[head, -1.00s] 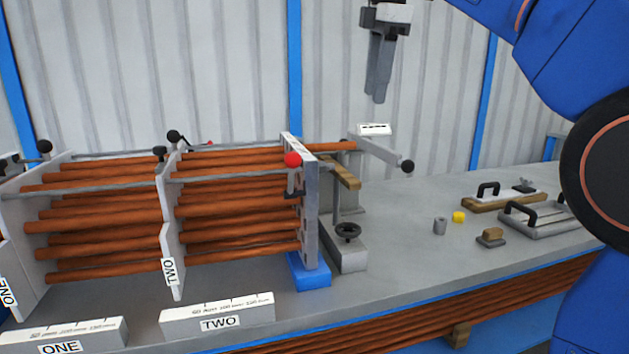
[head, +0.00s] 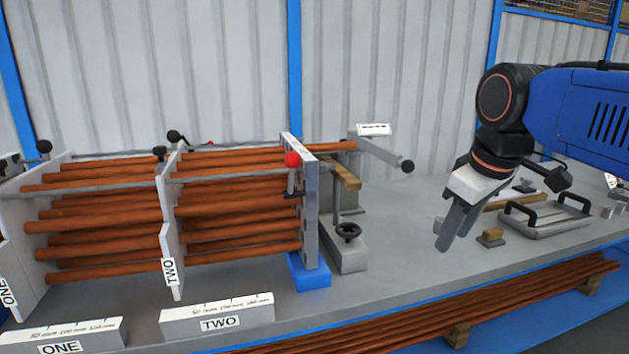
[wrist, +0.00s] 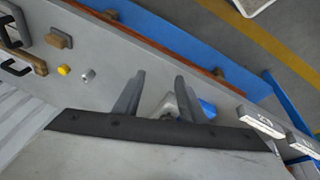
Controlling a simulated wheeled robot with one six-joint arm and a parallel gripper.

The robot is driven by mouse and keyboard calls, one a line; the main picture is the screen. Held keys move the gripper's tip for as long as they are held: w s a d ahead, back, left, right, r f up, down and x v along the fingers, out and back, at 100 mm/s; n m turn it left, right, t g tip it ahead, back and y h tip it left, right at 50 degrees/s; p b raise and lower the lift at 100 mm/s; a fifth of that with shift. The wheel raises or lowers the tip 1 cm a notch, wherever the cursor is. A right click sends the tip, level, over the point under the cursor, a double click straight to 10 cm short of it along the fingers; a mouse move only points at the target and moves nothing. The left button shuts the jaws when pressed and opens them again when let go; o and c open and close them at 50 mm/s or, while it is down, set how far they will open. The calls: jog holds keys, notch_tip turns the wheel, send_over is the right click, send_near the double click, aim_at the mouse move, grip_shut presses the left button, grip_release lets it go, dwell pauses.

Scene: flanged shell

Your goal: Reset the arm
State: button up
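My gripper (head: 451,240) hangs over the right part of the bench in the head view, pointing down and tilted to the left. In the wrist view its two fingers (wrist: 159,82) stand apart with nothing held between them. Bench parts show far behind the gap. My blue arm comes in from the right edge of the head view. In the wrist view the yellow piece (wrist: 64,70) and the grey cylinder (wrist: 87,75) stand on the bench, clear of the fingers.
A rack of copper-coloured tubes (head: 90,216) with labelled plates fills the left of the bench. A handwheel block (head: 347,250) and a blue block (head: 309,270) stand right of it. A handled grey tray (head: 546,220) and a wood-topped block (head: 491,237) lie near the gripper.

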jog(key=s+d+f+m, duration=0.2)
jog(key=s+f, duration=0.4)
jog(key=f, duration=0.4)
jog(key=s+d+f+m, duration=0.1)
jog(key=s+f+m, duration=0.3)
jog(key=f, duration=0.6)
jog(key=shift+s+d+m+t, duration=0.35)
jog(key=shift+s+m+t, duration=0.05)
jog(key=shift+s, duration=0.55)
